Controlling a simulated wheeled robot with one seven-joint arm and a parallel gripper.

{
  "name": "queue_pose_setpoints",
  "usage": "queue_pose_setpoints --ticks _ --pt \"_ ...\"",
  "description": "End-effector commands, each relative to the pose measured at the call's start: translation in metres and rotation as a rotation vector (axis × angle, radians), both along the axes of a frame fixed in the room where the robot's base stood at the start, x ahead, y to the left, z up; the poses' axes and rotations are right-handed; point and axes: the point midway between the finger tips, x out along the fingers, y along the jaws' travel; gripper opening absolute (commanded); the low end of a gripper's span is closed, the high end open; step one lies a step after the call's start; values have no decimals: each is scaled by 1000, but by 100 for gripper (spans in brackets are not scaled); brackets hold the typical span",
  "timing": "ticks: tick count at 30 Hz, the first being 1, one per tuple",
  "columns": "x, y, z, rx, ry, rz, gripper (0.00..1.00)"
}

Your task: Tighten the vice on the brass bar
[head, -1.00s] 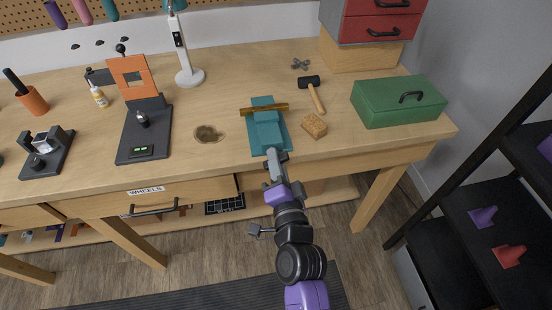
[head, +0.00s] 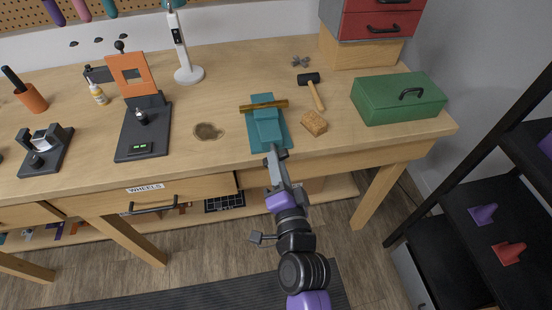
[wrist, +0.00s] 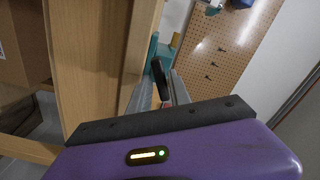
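The teal vice (head: 267,130) stands near the bench's front edge. The brass bar (head: 264,106) lies crosswise between its jaws; whether they press on it I cannot tell. My gripper (head: 274,153) is at the front end of the vice, in front of the bench edge, pointing toward the vice. In the wrist view my two grey fingers (wrist: 160,88) are apart, with a dark bar (wrist: 159,78), probably the vice handle, between them. Whether they touch the dark bar is unclear. Part of the teal vice (wrist: 152,48) shows beyond it. My gripper hides the handle in the head view.
A cork-coloured block (head: 314,123) and a hammer (head: 316,93) lie right of the vice. A green toolbox (head: 398,98) stands further right. A black stand with an orange plate (head: 134,75) is at left. The bench drawer (head: 150,198) is below the front edge.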

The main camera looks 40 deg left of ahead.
Motion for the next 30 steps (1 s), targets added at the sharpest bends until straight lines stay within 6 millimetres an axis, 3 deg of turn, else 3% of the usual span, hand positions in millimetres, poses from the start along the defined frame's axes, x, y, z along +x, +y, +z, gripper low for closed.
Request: queue_pose_setpoints --ticks 6,12,30 --pt "-24 -28 -3 0 2 -2 24" --pt "-36 -42 -2 -1 1 -1 24" --pt "-38 -44 -1 -2 1 0 24"
